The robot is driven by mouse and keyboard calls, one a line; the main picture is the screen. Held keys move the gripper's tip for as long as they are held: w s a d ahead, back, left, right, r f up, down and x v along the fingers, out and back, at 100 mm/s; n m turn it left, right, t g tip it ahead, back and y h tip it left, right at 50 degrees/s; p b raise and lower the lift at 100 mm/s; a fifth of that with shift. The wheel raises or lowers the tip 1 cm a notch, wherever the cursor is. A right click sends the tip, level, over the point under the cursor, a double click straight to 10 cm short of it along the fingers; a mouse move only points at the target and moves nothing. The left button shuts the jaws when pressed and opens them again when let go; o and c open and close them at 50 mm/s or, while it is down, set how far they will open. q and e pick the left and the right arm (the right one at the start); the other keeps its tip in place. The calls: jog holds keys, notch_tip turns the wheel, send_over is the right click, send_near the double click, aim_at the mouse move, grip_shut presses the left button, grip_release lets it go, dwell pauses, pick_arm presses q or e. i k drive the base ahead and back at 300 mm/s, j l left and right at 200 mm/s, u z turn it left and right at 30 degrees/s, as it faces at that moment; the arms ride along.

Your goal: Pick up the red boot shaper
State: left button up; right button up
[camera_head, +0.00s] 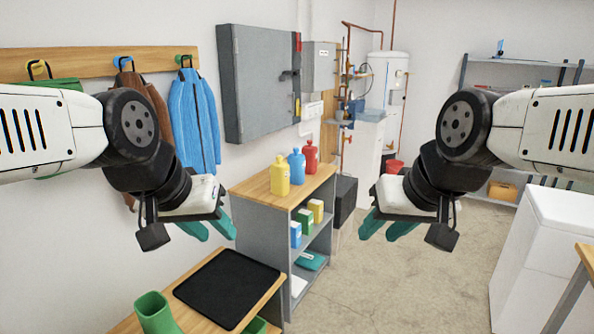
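A red bottle-shaped object (310,157) stands upright at the back of the wooden top of a grey shelf unit (310,188). It is the only red thing on that top; I cannot tell for sure that it is the boot shaper. A blue one (297,166) and a yellow one (280,176) of like shape stand in front of it. My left gripper (209,228) is in the air left of the unit, its teal fingers apart and empty. My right gripper (388,227) is in the air right of the unit, also open and empty. Neither touches anything.
A low wooden bench (258,307) with a black mat (228,288) and green boots (156,313) is in front. Small boxes (306,221) fill the unit's shelf. A grey wall cabinet (260,82) hangs above. A white appliance (550,265) stands right; the floor (430,275) between is clear.

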aim_at(311, 153)
jog(key=u, duration=0.4)
jog(key=j+u, duration=0.1)
jog(key=u, duration=1.1)
jog(key=i+u, duration=0.1)
jog(key=u, duration=0.3)
jog(key=z, duration=2.2)
jog(key=i+l+u, duration=0.1)
jog(key=i+l, duration=0.15)
jog(key=i, duration=0.25)
jog(key=i+l, duration=0.25)
jog(key=i, duration=0.2)
jog(key=i+l+u, duration=0.15)
jog(key=i, duration=0.3)
jog(key=l, duration=0.1)
